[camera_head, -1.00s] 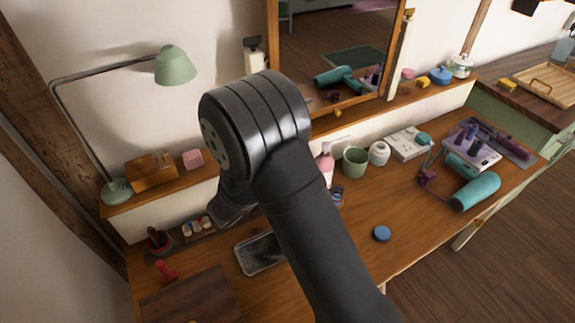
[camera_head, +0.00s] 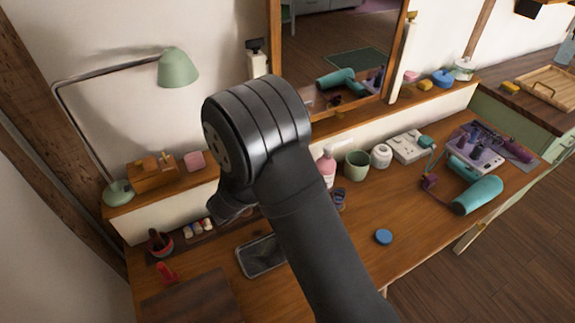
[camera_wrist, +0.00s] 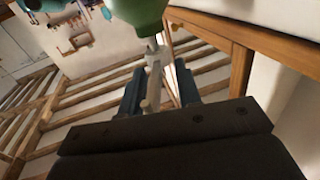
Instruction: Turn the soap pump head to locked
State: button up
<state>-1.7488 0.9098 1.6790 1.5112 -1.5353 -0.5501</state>
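A pink bottle with a whitish pump top (camera_head: 327,165) stands on the desk just right of my arm in the head view. My arm covers part of its left side. My gripper shows in the wrist view (camera_wrist: 160,88), with two dark blue-grey fingers apart. A thin pale part (camera_wrist: 153,75) lies between the fingers in the picture, with a gap to the right finger. I cannot tell whether it touches the left finger. A green rounded thing (camera_wrist: 140,12) is above it, cut off by the top edge. The pump head's turn position cannot be read.
A green cup (camera_head: 356,165) and a white jar (camera_head: 381,156) stand right of the bottle. A phone-like tray (camera_head: 262,256) and a blue disc (camera_head: 383,237) lie on the desk. A mirror and shelf are behind, with a green lamp (camera_head: 177,68) left.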

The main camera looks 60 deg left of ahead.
jog(key=shift+s, duration=0.15)
jog(key=v, duration=1.7)
jog(key=shift+f, duration=0.1)
